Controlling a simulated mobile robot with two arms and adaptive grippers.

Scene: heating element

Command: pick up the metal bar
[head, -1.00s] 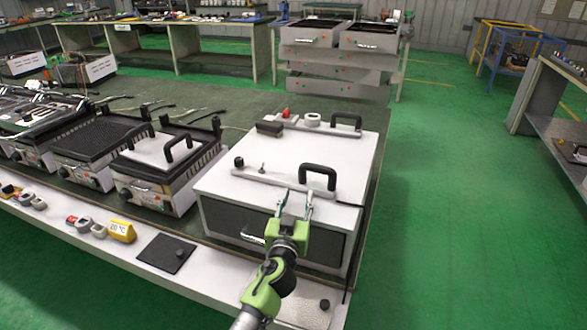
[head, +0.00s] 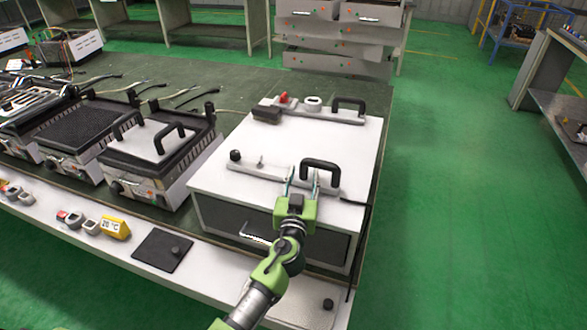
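A metal bar (head: 272,178) lies across the white top of a box-like appliance (head: 218,185). It carries a black knob at its left end and a black arched handle (head: 320,162) near its right end. My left gripper (head: 303,179) is open, its two fingers apart. The fingertips overlap the right part of the bar in the head view, just left of the handle. I cannot tell whether they touch it. A second similar bar (head: 325,115) with a handle lies at the back of the same top. My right gripper is not in view.
Hotplate grills (head: 150,150) stand left of the appliance. A black square plate (head: 160,251) and a yellow display (head: 116,228) lie along the bench's front edge. A dark cable hangs down the appliance's right side. Green floor to the right is clear.

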